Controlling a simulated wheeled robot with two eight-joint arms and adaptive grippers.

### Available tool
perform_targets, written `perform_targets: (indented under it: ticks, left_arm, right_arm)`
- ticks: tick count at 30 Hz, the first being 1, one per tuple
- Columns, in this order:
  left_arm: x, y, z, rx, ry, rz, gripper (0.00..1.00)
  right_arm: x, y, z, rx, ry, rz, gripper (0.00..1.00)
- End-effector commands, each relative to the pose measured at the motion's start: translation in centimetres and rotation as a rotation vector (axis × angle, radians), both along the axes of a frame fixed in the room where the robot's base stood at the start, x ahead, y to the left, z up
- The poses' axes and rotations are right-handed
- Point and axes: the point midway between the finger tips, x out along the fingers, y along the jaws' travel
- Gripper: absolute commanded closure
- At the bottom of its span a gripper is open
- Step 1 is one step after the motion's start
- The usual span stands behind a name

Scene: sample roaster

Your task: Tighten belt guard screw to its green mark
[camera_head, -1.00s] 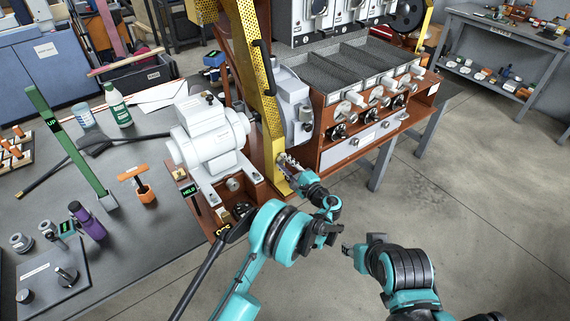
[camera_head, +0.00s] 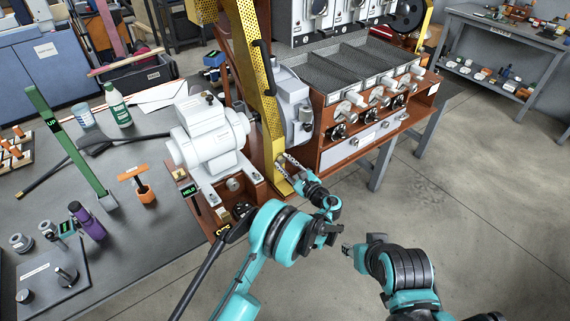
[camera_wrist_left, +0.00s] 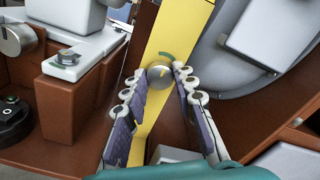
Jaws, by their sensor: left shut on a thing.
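The belt guard (camera_head: 262,75) is a tall yellow perforated strip on the roaster. It runs up the middle of the left wrist view (camera_wrist_left: 178,30). The screw (camera_wrist_left: 160,77) has a round metal head with a pale line on it, near the guard's lower end. A green arc mark (camera_wrist_left: 167,56) lies on the guard just above the head. My right gripper (camera_head: 352,249) hangs over the floor, away from the guard.
A white motor (camera_head: 207,135) stands left of the guard, and the roaster's front with levers (camera_head: 365,120) is to the right. An orange T-handled tool (camera_head: 145,190), a green upright bar (camera_head: 75,150) and a purple bottle (camera_head: 88,222) stand on the grey bench.

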Motion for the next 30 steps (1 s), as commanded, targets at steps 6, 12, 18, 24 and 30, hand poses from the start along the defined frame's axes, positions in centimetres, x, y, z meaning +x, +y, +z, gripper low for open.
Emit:
perform_targets:
  ticks: [6, 12, 18, 24, 30]
  left_arm:
    - [0.0, -0.1, -0.1, 0.001, 0.004, 0.0, 1.0]
    - [0.0, 0.0, -0.1, 0.0, 0.003, 0.0, 0.66]
    - [0.0, 0.0, -0.1, 0.001, 0.002, 0.0, 0.52]
    - [-0.3, -0.2, 0.0, 0.001, 0.002, -0.001, 0.52]
    - [-2.6, -2.1, 0.0, 0.001, 0.002, -0.004, 0.52]
  right_arm:
    - [0.0, 0.0, 0.0, 0.0, 0.0, 0.0, 0.6]
    - [0.0, 0.0, 0.0, 0.0, 0.0, 0.0, 0.6]
    - [0.0, 0.0, 0.0, 0.0, 0.0, 0.0, 0.6]
    - [0.0, 0.0, 0.0, 0.0, 0.0, 0.0, 0.6]
    - [0.0, 0.0, 0.0, 0.0, 0.0, 0.0, 0.6]
